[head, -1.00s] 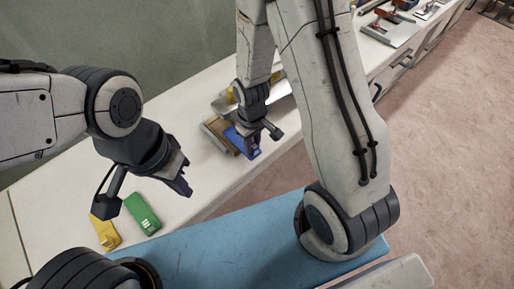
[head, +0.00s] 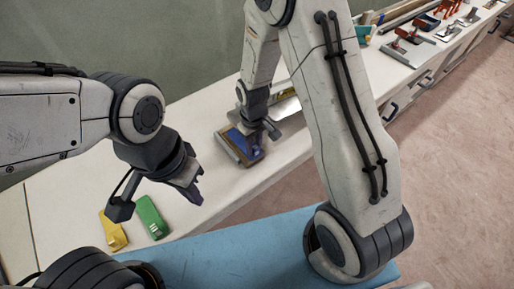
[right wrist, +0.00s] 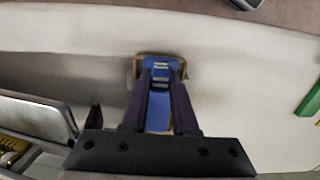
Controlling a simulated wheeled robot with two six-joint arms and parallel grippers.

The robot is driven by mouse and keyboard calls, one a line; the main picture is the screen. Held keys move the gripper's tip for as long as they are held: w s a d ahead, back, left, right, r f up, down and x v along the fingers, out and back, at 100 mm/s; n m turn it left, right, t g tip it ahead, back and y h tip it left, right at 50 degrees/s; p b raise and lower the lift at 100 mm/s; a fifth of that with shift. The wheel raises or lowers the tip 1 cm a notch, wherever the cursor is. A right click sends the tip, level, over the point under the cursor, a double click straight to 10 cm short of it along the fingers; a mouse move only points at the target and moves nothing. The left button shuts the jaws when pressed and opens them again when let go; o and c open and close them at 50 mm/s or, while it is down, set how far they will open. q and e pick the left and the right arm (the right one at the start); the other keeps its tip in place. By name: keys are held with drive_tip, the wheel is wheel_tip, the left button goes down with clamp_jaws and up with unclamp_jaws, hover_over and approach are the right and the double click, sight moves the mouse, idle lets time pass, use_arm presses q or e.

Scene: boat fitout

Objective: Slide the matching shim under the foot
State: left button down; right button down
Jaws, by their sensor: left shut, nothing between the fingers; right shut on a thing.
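My right gripper (head: 258,138) is shut on the blue shim (right wrist: 160,68), which has pale marks across it. The blue shim also shows in the head view (head: 246,149), low at a brown-edged block (head: 228,147). In the right wrist view the brown edge (right wrist: 158,55) shows around the shim's far end. I cannot tell whether the shim is over, inside or under the block. My left gripper (head: 192,193) is shut and empty, above the bench. A green shim (head: 152,217) with white marks and a yellow shim (head: 113,232) lie apart on the bench below it. I cannot make out the foot clearly.
The white bench (head: 75,190) runs along a grey-green wall. A metal piece (head: 287,108) lies behind my right gripper. Red-handled tools (head: 398,47) and plates stand further along the bench. A blue surface (head: 215,252) is at the front. Bare bench lies between the green shim and the block.

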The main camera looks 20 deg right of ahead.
drive_tip(key=shift+w, duration=0.15)
drive_tip(key=c, duration=0.6)
unclamp_jaws()
wheel_tip(320, 180, up, 10)
drive_tip(key=shift+r, duration=0.25)
drive_tip(key=s+a+r+n, duration=0.1)
drive_tip(key=s+a+r, duration=0.1)
drive_tip(key=s, duration=0.5)
drive_tip(key=s+a+r+n+p, duration=0.1)
drive_tip(key=s+a+r, duration=0.1)
drive_tip(key=s+r, duration=0.3)
drive_tip(key=s+a+r+y, duration=0.1)
drive_tip(key=s+a+r, duration=0.2)
drive_tip(key=s, duration=0.6)
drive_tip(key=shift+s+r+n, duration=0.3)
drive_tip(key=shift+r+n, duration=0.1)
drive_tip(key=shift+r, duration=0.2)
